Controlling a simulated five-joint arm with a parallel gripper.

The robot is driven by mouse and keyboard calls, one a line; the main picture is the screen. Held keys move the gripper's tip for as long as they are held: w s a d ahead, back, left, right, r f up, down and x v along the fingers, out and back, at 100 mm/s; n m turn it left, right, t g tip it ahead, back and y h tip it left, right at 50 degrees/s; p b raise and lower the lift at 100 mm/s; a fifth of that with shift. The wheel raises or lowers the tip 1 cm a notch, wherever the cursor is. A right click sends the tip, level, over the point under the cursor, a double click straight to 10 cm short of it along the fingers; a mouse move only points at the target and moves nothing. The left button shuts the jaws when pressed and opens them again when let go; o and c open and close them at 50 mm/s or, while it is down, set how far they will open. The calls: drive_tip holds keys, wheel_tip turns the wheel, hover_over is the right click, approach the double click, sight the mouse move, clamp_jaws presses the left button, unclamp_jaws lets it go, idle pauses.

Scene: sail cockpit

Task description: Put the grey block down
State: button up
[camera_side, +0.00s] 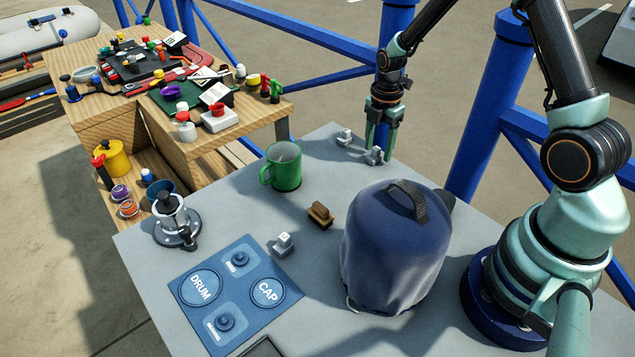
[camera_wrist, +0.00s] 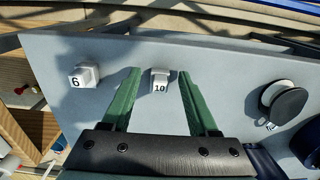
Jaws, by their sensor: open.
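A small light grey block (camera_side: 374,155) marked 10 sits on the grey table near its back edge. It also shows in the wrist view (camera_wrist: 160,80), standing between my two green fingers. My gripper (camera_side: 378,142) points down over it, and the fingers are open, one on each side with gaps between them and the block in the wrist view (camera_wrist: 158,77). A second, similar grey block (camera_side: 345,137) is near the back edge, left of my gripper. A block marked 6 (camera_wrist: 84,75) shows left of my fingers in the wrist view.
A large blue fabric bag (camera_side: 395,250) stands close in front. A green mug (camera_side: 284,167), a brown cleat-like piece (camera_side: 320,215), a third pale block (camera_side: 284,243), a metal winch (camera_side: 175,220) and a blue marked mat (camera_side: 235,293) lie leftward. Blue railings (camera_side: 485,105) stand behind.

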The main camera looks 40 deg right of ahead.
wheel_tip(320, 180, up, 11)
drive_tip(key=s+a+r+m+t, duration=0.5)
drive_tip(key=s+a+r+m, duration=0.6)
drive_tip(key=m, duration=0.7)
drive_tip(key=shift+s+a+r+t, duration=0.25)
drive_tip(key=shift+s+r, duration=0.25)
drive_tip(key=shift+r, duration=0.4)
